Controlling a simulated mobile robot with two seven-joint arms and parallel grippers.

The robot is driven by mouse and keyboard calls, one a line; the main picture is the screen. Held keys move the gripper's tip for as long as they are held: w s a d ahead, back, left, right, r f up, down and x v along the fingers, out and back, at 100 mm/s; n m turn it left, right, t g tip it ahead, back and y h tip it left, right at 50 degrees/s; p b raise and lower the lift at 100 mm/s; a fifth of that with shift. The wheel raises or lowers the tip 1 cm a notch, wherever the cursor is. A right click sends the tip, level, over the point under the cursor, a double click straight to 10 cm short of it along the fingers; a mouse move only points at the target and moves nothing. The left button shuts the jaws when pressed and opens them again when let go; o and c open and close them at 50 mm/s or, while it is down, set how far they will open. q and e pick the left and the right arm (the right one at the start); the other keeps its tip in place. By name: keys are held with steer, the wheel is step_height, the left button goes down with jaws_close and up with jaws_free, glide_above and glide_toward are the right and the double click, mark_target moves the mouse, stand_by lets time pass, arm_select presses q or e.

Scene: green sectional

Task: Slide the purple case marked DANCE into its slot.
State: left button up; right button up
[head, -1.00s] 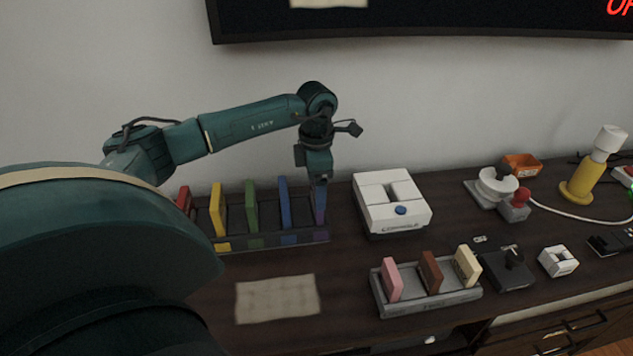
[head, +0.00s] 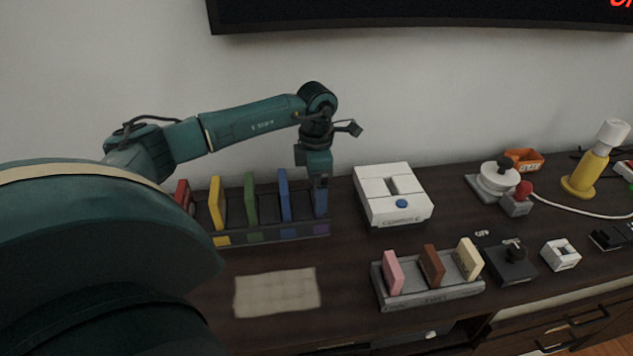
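The purple case (head: 320,204) stands upright at the right end of the long dark rack (head: 270,240), above the rack's purple label. Whether it sits fully down in that slot is hard to tell, and its DANCE marking cannot be read. My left gripper (head: 319,181) points down right at the top of the purple case and covers its upper part. The fingertips are too small and dark to show whether they grip it. My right gripper is out of view.
Red, yellow, green and blue cases (head: 284,196) stand to the left in the same rack. A white console (head: 393,196) stands to the right. A smaller grey rack (head: 430,293) holds pink, brown and cream cases. A beige mat (head: 277,292) lies in front.

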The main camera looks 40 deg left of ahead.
arm_select(q)
step_height(320, 180, up, 13)
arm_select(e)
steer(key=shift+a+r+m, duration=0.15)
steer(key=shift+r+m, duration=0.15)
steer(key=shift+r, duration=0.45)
arm_select(q)
steer(key=shift+s, duration=0.1)
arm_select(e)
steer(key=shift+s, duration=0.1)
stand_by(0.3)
